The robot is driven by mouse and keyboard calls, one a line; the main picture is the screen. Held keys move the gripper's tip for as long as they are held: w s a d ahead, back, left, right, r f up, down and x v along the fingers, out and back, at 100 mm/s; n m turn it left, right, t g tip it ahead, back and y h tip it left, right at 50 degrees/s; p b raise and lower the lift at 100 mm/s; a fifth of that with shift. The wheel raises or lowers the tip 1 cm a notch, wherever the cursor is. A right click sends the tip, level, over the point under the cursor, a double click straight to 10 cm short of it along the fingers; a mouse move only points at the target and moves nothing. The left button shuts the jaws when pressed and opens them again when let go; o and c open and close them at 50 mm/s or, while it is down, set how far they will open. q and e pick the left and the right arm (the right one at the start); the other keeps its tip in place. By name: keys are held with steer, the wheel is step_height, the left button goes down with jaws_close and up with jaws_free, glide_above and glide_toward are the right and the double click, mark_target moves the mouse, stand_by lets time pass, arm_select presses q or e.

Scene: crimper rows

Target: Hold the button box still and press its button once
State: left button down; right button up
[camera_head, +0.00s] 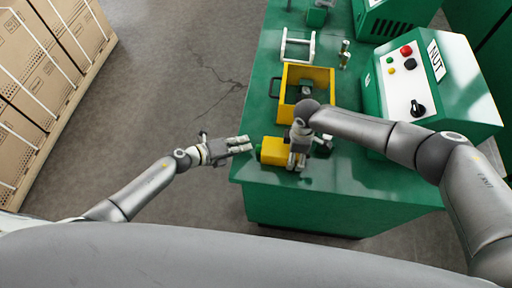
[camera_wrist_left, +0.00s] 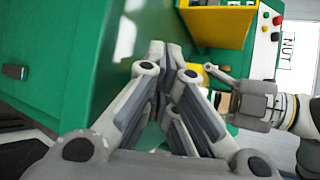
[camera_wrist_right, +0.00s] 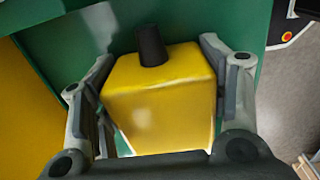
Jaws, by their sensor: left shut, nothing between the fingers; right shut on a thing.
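The yellow button box (camera_head: 273,150) lies near the front left edge of the green table in the head view. In the right wrist view the box (camera_wrist_right: 160,95) fills the middle, with a dark cylindrical button (camera_wrist_right: 151,46) standing out of one face. My right gripper (camera_head: 297,160) is shut on the box, one finger along each side, and partly hides it in the head view. My left gripper (camera_head: 243,144) is shut and empty, just left of the box and apart from it. Its closed fingers (camera_wrist_left: 165,52) show in the left wrist view.
A yellow open bin (camera_head: 322,75) with a dark handle stands behind the box. A white frame (camera_head: 298,46) and a small metal part (camera_head: 345,54) lie farther back. A green control cabinet (camera_head: 440,85) stands on the right. The floor left of the table (camera_head: 260,128) is clear.

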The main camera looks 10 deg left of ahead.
arm_select(q)
steer(key=shift+a, duration=0.1)
steer(key=a, duration=0.5)
stand_by(0.5)
stand_by(2.9)
arm_select(e)
steer(key=o, duration=1.2)
step_height(320, 180, up, 12)
